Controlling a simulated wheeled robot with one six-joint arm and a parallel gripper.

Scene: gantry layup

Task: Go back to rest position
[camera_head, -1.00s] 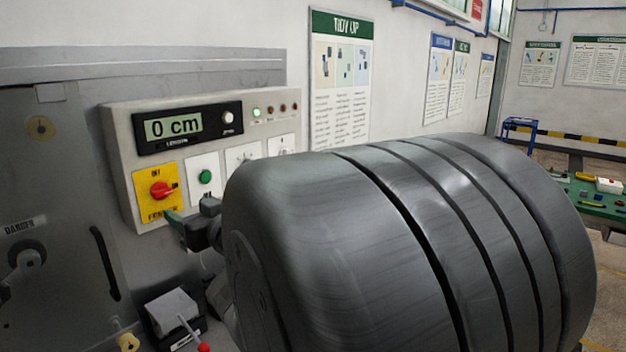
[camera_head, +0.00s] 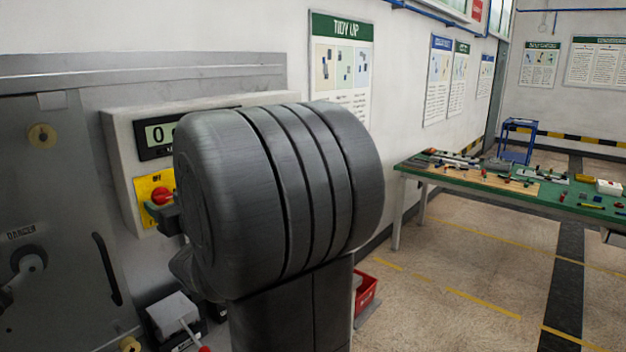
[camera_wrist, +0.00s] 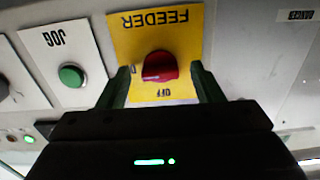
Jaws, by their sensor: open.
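My gripper (camera_wrist: 163,82) is open in the wrist view. Its two dark green fingers stand on either side of the red rotary knob (camera_wrist: 159,67) on the yellow FEEDER plate (camera_wrist: 185,30); I cannot tell whether they touch it. The picture is upside down there, and "OFF" shows near the knob. In the head view my gripper (camera_head: 165,217) is partly hidden behind my large dark arm link. It is close to the red knob (camera_head: 161,196) on the control panel (camera_head: 120,150). My arm hides most of the panel.
A green JOG button (camera_wrist: 72,75) sits beside the yellow plate. A length display (camera_head: 158,134) is partly covered. A green workbench (camera_head: 410,169) with tools stands to the right, with a blue cart (camera_head: 517,140) behind. A red bin (camera_head: 366,291) is on the floor.

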